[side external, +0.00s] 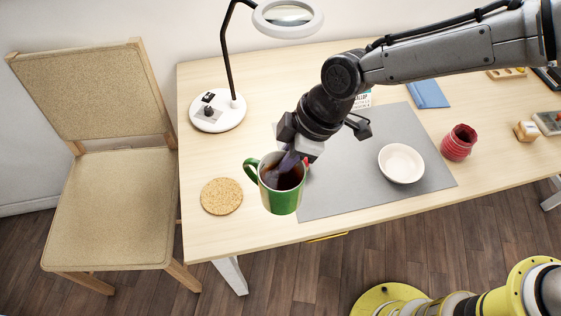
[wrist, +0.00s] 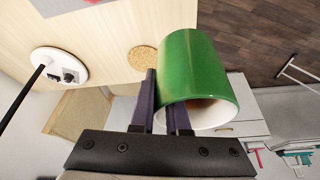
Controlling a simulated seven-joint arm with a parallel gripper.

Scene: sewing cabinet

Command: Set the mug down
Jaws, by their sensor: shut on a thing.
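A green mug (side external: 281,197) with a white inside and dark contents hangs upright in my gripper (side external: 290,160). Its handle points left in the side external view. The jaws are shut on the mug's wall, at the rim. In the wrist view the mug (wrist: 205,75) fills the upper right and the two fingers (wrist: 165,105) reach its rim. The mug appears to be above the table's front part, between a round cork coaster (side external: 221,196) and a grey mat (side external: 330,200). The exact height is hard to tell. The coaster also shows in the wrist view (wrist: 141,57), bare.
A white bowl (side external: 401,164) stands on the mat. A red ribbed pot (side external: 459,143) stands to its right. A magnifier lamp's white base (side external: 218,112) sits at the back left of the table (side external: 260,90). A chair (side external: 110,200) stands on the left.

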